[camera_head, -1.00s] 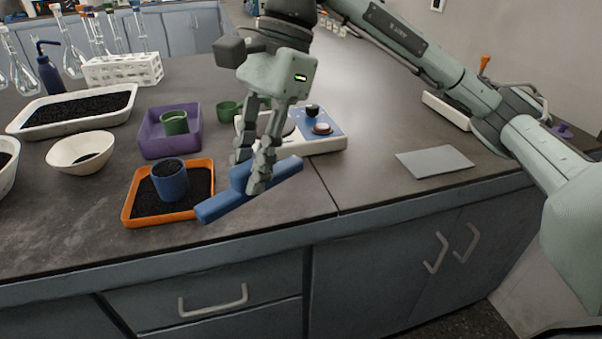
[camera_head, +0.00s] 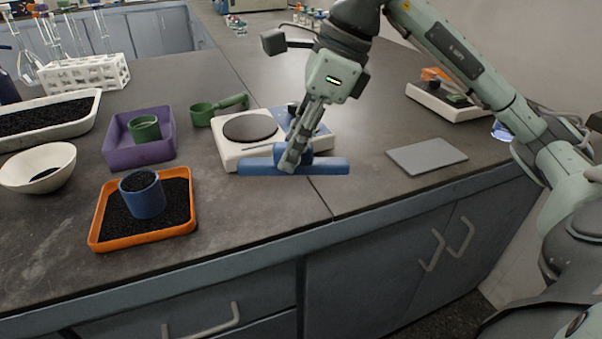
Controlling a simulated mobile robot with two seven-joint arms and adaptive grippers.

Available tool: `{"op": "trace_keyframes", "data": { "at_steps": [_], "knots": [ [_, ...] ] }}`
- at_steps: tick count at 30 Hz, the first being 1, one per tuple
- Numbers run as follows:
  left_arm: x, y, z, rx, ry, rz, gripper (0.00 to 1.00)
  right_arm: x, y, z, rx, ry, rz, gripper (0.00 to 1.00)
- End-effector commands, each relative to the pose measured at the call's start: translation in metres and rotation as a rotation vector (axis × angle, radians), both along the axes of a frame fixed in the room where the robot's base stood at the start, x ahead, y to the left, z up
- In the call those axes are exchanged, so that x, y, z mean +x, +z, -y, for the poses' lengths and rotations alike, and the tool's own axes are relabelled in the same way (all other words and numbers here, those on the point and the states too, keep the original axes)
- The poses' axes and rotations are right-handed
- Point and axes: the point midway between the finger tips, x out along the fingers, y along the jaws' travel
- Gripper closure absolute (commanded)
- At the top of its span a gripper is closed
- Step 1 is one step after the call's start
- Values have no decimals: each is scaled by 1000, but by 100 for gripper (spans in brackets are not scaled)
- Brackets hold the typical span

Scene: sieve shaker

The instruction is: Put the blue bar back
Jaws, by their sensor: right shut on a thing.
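The blue bar (camera_head: 328,167) is a long bar with a raised middle part, lying nearly level across the picture. My right gripper (camera_head: 292,160) is shut on its middle. The bar is in front of the white shaker base (camera_head: 228,150) with its dark round plate (camera_head: 250,127) and blue panel. I cannot tell exactly how high the bar is above the counter. The gripper fingers hide part of the blue panel and part of the bar. My left gripper is not in view.
An orange tray (camera_head: 101,222) with black grains holds a blue cup (camera_head: 143,196). A purple tray (camera_head: 111,156) holds a green cup (camera_head: 145,129). A green handled scoop (camera_head: 203,114) lies behind. A grey flat plate (camera_head: 427,156) lies right; counter between it and the bar is clear.

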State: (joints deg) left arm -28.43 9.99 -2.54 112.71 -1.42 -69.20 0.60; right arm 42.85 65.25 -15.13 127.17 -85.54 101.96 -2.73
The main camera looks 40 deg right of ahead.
Motion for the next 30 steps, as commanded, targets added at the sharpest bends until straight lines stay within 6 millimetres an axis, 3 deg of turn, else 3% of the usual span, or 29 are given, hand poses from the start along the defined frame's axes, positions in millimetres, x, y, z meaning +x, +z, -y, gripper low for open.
{"op": "trace_keyframes", "data": {
  "at_steps": [4, 15, 28, 29, 30],
  "knots": [
    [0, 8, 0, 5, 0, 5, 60, 3, -11, 16, 1, -1, -1, 100],
    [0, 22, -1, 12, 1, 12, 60, 4, -50, 19, 2, 1, -1, 100],
    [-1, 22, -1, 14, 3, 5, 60, 4, -54, 18, 2, 1, 1, 100],
    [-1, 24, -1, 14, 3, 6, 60, 4, -53, 18, 1, 1, 0, 74],
    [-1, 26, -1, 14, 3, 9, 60, 4, -53, 18, 1, 1, 0, 70]
  ]
}}
